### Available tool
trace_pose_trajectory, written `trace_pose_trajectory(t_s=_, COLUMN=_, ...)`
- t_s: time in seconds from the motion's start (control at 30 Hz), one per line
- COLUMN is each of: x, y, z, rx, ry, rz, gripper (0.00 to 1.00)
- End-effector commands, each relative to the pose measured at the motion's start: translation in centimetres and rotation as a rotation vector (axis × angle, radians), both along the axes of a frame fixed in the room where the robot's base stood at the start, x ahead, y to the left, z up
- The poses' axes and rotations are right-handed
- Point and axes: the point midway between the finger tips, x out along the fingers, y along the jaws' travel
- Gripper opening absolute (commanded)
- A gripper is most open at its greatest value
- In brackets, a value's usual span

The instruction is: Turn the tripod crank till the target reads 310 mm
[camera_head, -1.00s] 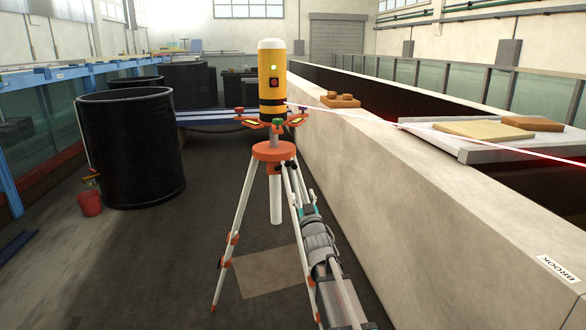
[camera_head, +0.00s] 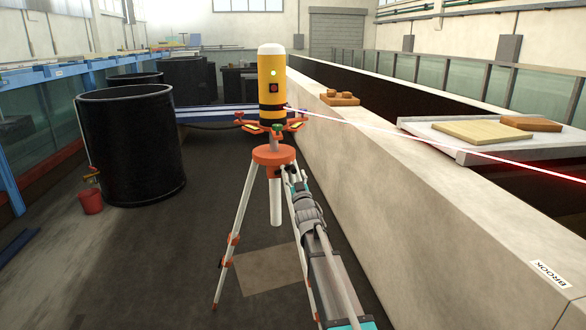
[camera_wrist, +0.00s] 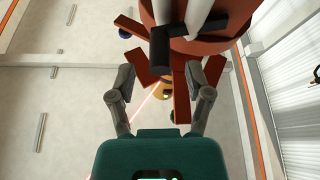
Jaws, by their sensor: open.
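The yellow laser level (camera_head: 272,85) with a white cap stands on the orange tripod head (camera_head: 273,154). A pale red beam leaves it toward the right. The crank, a dark handle (camera_wrist: 160,48), shows below the orange head in the wrist view. My gripper (camera_wrist: 165,78) is open, with its two grey fingers to either side and below the handle in the picture; I cannot tell that they touch it. In the head view my gripper (camera_head: 288,175) is small, close under the tripod head, and the crank is hard to make out. No target reading is visible.
The pale flume wall (camera_head: 430,200) runs close along the right of the tripod. A tray (camera_head: 475,148) with boards and a wooden block (camera_head: 340,99) lie on it. A black tank (camera_head: 130,145) and red bucket (camera_head: 91,201) stand left.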

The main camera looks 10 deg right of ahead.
Motion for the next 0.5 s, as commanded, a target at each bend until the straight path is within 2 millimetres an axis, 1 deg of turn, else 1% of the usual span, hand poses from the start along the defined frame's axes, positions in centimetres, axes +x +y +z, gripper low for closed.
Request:
trace_pose_trajectory(t_s=0.03, x=0.9, y=0.1, z=0.5, rx=0.0, ry=0.0, rz=0.0, gripper=0.65)
trace_pose_trajectory(t_s=0.2, x=2.1, y=0.2, z=0.9, rx=0.0, ry=0.0, rz=0.0, gripper=0.65)
trace_pose_trajectory(t_s=0.5, x=2.5, y=0.2, z=1.0, rx=0.0, ry=0.0, rz=0.001, gripper=0.65)
